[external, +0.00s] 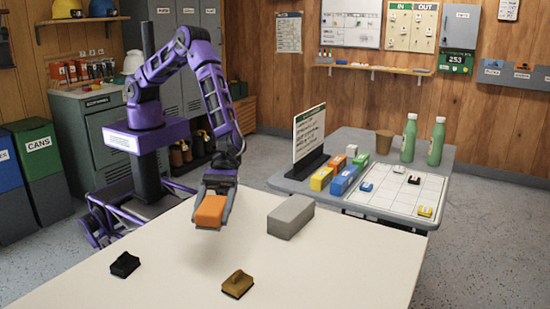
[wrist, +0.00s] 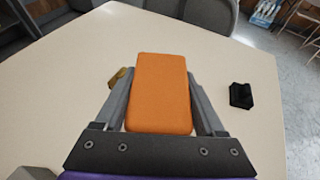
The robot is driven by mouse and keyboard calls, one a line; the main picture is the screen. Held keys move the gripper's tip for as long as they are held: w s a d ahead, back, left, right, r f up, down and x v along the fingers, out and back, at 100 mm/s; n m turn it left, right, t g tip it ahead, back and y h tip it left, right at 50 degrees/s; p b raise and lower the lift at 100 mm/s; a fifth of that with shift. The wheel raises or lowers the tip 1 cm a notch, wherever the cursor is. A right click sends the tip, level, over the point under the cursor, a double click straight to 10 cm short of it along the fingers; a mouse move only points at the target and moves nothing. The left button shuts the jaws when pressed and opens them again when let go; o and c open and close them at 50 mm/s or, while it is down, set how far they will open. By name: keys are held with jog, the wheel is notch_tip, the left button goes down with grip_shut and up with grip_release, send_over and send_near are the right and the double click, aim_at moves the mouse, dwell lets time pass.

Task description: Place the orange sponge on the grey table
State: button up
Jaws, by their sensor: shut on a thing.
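The orange sponge (external: 209,211) is a rounded block held between the fingers of my gripper (external: 213,209). In the wrist view the sponge (wrist: 161,92) sits between both fingers of the gripper (wrist: 160,100). In the external view it is above the far edge of the cream table (external: 190,270); the gap below it is hard to judge. The grey table (external: 290,184) stands behind and to the right of the cream table, with several things on it. My gripper is to the left of the grey table.
On the cream table are a grey block (external: 290,217), a brown brush-like block (external: 237,284) and a black one (external: 125,264). The grey table bears a sign (external: 309,133), coloured blocks (external: 345,180), a brown cup (external: 384,141), green bottles (external: 409,138) and a white grid board (external: 395,190).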

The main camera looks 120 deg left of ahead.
jog(key=s+a+r+n+t+y, duration=0.2)
jog(key=s+a+r+n, duration=0.1)
jog(key=a, duration=0.7)
jog(key=s+a+r+n+t+y, duration=0.3)
jog(key=s+a+r, duration=0.2)
jog(key=a, duration=0.6)
jog(key=s+a+r+n+t+y, duration=0.2)
jog(key=a+r, duration=0.4)
jog(key=a, duration=0.4)
jog(key=shift+s+a+n+y, duration=0.3)
jog(key=shift+s+n+y, duration=0.3)
jog(key=shift+s+n, duration=0.5)
jog(key=shift+s, duration=0.15)
